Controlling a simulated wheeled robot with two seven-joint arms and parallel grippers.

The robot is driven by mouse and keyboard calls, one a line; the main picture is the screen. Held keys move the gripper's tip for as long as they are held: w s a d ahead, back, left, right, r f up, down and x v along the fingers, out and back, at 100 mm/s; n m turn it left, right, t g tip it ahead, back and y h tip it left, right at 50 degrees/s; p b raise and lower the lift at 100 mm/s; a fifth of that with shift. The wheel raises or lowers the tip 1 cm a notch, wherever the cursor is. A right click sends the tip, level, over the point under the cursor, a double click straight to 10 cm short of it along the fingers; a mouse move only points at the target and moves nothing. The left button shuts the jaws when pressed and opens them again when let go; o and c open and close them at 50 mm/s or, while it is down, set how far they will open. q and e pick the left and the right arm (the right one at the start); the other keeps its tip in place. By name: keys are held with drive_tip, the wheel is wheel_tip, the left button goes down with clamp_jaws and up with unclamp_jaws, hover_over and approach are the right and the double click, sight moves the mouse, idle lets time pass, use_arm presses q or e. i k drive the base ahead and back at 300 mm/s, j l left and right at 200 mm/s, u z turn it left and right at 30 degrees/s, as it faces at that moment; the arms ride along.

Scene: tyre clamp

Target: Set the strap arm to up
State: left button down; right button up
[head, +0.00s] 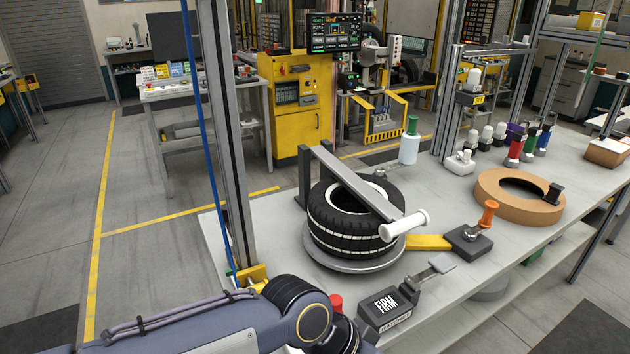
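The strap arm (355,185) is a grey bar that runs from an upright post (302,180) at the tyre's left, across the top of the tyre. It slopes down to the right and ends in a white cylindrical handle (403,225) at the tyre's right side. The black tyre (340,237) lies flat on a round grey plate (352,265) on the bench. One of my arms comes in from the lower left and passes in front of the bench edge; its gripper is not in view. My other gripper is not in view either.
On the bench (270,245) stand a black block marked FIRM (385,303) with a lever, an orange-handled lever (488,212), a yellow piece (428,241), a brown ring (517,196) and several bottles. A grey column (228,130) rises at the bench's left.

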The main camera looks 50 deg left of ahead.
sight(375, 203)
drive_tip(key=u, duration=1.85)
drive_tip(key=i+j+z, duration=0.1)
drive_tip(key=j, duration=0.45)
